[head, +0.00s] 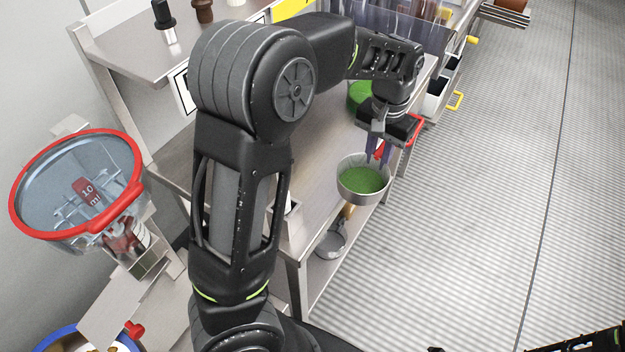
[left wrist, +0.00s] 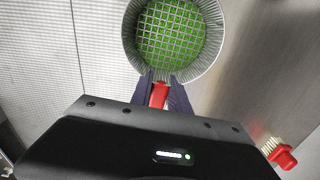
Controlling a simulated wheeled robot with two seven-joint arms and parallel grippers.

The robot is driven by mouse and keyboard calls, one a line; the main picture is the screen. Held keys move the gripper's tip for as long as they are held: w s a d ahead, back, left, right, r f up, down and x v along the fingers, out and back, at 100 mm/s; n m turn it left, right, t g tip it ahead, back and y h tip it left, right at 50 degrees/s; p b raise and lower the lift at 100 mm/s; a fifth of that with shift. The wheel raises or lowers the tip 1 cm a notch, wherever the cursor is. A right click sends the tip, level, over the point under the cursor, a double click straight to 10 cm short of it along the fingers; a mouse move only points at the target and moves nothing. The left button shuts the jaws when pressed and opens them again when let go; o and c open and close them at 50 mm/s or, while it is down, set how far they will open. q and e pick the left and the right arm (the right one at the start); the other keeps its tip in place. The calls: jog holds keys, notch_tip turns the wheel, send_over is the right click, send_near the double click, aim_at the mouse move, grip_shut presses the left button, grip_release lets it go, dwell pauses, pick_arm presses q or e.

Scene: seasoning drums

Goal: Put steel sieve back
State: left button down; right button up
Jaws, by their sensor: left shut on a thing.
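The steel sieve (head: 362,180) is a round metal pan with a red handle, held level beside the edge of the steel counter. My left gripper (head: 377,152) is shut on its red handle. In the left wrist view the sieve (left wrist: 172,38) shows at the top, with a wire grid and green inside or behind it; I cannot tell which. The red handle (left wrist: 159,95) sits between the finger tips of the left gripper (left wrist: 164,96).
A green round thing (head: 360,96) is on the counter behind my left wrist. A metal scoop-like pan (head: 331,243) is on the lower shelf. A red-rimmed clear hopper (head: 78,190) stands at the left. The ribbed floor (head: 500,190) at the right is clear.

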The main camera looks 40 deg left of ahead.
pick_arm(q)
jog(key=s+a+r+b, duration=0.2)
jog(key=s+a, duration=0.1)
jog(key=a, duration=0.3)
jog(key=s+a+r+n+b, duration=0.1)
jog(key=s+a+r+b, duration=0.1)
jog(key=a, duration=0.4)
jog(key=shift+s+a+r, duration=0.25)
jog(key=shift+s+r, duration=0.1)
jog(key=shift+s, duration=0.2)
jog(key=shift+f, duration=3.2)
jog(key=shift+f, duration=0.1)
notch_tip(320, 180, down, 3)
jog(key=shift+f, duration=0.25)
